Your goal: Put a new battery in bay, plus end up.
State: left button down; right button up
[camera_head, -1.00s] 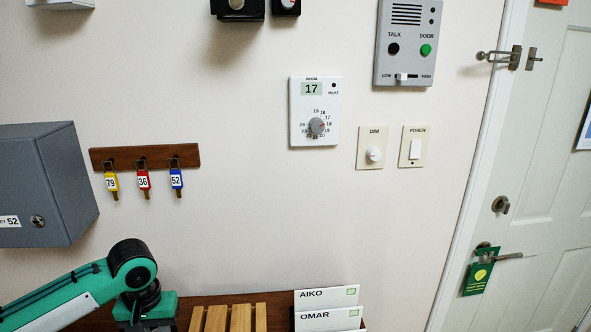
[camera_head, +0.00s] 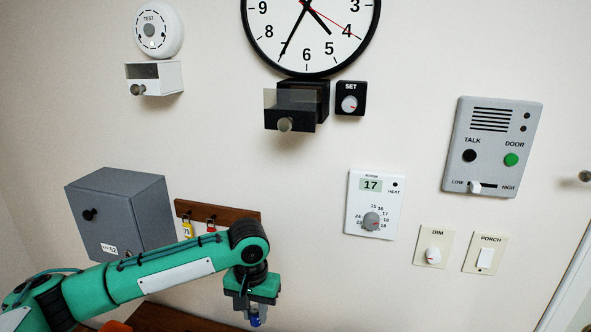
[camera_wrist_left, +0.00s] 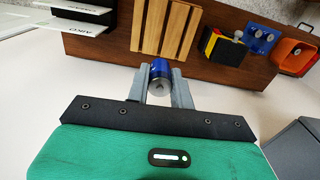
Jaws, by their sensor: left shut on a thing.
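My left gripper (camera_head: 254,312) is low in the head view, below the key rail, with its fingers pointing down. It is shut on a blue battery (camera_wrist_left: 159,70), whose round grey end faces the camera in the left wrist view; I cannot tell which pole that is. Two small bays hang on the wall, well above the gripper: a black one (camera_head: 290,118) with a knob and a clear flap under the clock, and a white one (camera_head: 165,76) with a knob under the round TEST unit. I cannot see inside either. My right gripper is not in view.
A grey box (camera_head: 125,215) and a key rail (camera_head: 240,214) are on the wall near my left arm. A thermostat (camera_head: 374,204) and intercom (camera_head: 492,145) are at right. In the wrist view, a wooden shelf (camera_wrist_left: 100,48) holds a slatted rack, a blue holder (camera_wrist_left: 261,38) and an orange tray (camera_wrist_left: 292,55).

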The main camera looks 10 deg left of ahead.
aim_at(255, 308)
pick_arm(q)
notch_tip(255, 308, up, 8)
jog(key=p, duration=0.6)
jog(key=shift+f, duration=0.1)
jog(key=shift+f+b, duration=0.25)
jog(key=shift+b, duration=0.15)
jog(key=shift+w+f, duration=0.1)
